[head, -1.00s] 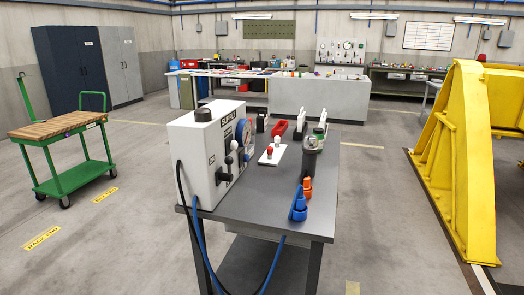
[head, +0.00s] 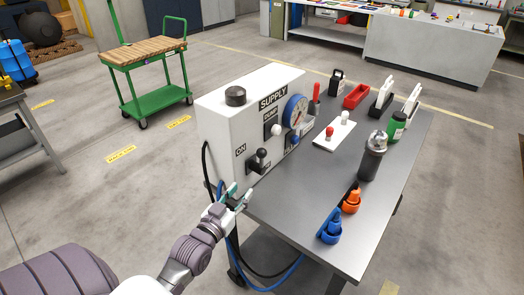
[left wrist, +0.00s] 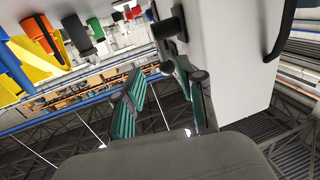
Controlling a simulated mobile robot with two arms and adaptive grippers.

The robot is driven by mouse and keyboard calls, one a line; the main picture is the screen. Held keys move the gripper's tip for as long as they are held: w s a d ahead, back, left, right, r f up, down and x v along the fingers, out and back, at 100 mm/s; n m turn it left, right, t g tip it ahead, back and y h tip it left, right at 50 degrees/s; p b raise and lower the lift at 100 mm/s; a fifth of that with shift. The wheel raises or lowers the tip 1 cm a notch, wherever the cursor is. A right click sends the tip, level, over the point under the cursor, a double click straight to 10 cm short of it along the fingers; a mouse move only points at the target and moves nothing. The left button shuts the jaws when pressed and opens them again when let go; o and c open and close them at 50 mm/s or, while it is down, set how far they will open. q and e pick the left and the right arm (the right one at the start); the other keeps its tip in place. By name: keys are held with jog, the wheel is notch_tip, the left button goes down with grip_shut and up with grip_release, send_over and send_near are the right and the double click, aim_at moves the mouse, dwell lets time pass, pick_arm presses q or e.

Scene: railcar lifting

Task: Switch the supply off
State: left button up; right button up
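The white supply box (head: 222,135) stands on the left end of the grey table, its SUPPLY label facing right. Its black lever (head: 259,158) sits low on the front face, beside the ON label, with its round knob tilted upward. Lettering below the lever is partly hidden. My left gripper (head: 236,196) is open and empty, below and slightly left of the lever, apart from it. In the left wrist view, its teal fingers (left wrist: 158,98) are spread, and a black part of the switch (left wrist: 167,28) shows just beyond the tips. My right gripper is out of view.
A grey canister (head: 372,158), blue connector (head: 330,226) and orange connector (head: 351,200) stand along the table's right side. Black and blue hoses (head: 262,274) hang beside my left arm.

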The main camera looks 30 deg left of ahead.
aim_at(261, 159)
pick_arm(q)
jog(key=w+p, duration=0.1)
jog(key=w, duration=0.3)
jog(key=w+a+r+p, duration=0.1)
jog(key=w, duration=0.4)
jog(key=w+r+p, duration=0.1)
jog(key=w, duration=0.3)
jog(key=shift+w+a, duration=0.35)
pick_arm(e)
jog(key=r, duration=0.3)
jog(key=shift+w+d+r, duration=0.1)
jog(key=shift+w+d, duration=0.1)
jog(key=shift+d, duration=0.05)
pick_arm(q)
jog(key=c, duration=0.7)
jog(key=shift+r, duration=0.1)
grip_shut()
